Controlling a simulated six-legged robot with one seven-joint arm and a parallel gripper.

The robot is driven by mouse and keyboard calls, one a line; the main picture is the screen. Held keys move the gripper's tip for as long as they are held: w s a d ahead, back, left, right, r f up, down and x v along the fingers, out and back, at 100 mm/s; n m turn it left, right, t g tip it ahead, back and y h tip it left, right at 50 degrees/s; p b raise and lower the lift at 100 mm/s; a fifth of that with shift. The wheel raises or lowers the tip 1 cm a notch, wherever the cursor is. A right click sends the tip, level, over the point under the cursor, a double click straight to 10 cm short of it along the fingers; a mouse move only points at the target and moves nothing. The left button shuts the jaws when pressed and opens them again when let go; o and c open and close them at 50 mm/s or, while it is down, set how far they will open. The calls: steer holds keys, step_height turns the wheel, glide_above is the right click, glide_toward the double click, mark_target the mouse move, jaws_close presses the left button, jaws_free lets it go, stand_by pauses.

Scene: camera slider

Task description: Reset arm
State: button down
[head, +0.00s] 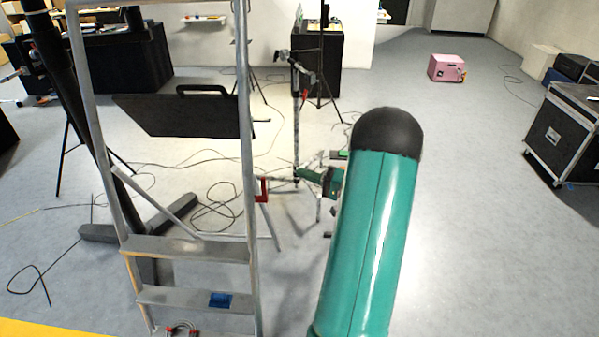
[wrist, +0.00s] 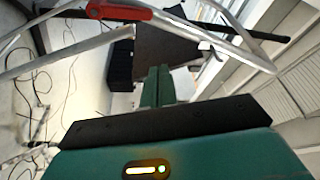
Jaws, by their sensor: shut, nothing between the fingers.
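My gripper (wrist: 158,84) shows in the wrist view as two green fingers pressed side by side, with nothing between them. A dark flat panel and pale metal bars show beyond the fingertips. In the head view, my large green arm link with a black rounded cap fills the lower right centre. A smaller green part behind it, near the ladder's right side, seems to be the far end of my arm; the fingers there are too small to make out.
A metal stepladder (head: 246,150) stands close at left, with a red part (head: 262,189) on its right rail. A dark panel (head: 185,116) is behind it. Cables (head: 215,205) lie on the floor. A pink box (head: 446,68) and black case (head: 565,135) are right, with clear floor between.

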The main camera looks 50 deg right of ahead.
steer(key=shift+w, duration=0.1)
stand_by(0.3)
steer(key=w+a+r+n+g+y, duration=0.1)
steer(key=a+r+n+g, duration=0.2)
steer(key=a, duration=0.6)
steer(key=a+r+n+g+y, duration=0.1)
steer(key=a+r+g+y, duration=0.1)
steer(key=a+g, duration=0.5)
steer(key=w+a+r+n+g+y, duration=0.1)
steer(key=a+r+n+g, duration=0.15)
steer(key=a, duration=0.85)
steer(key=s+a+r+n+h, duration=0.1)
steer(key=s+a+r+h, duration=0.1)
steer(key=s+a+h, duration=0.3)
steer(key=s+a+r+n+h, duration=0.2)
steer(key=s+a+h, duration=0.3)
steer(key=s+a, duration=0.3)
steer(key=shift+s+r+h, duration=0.3)
steer(key=shift+s+r, duration=0.25)
steer(key=shift+r, duration=0.2)
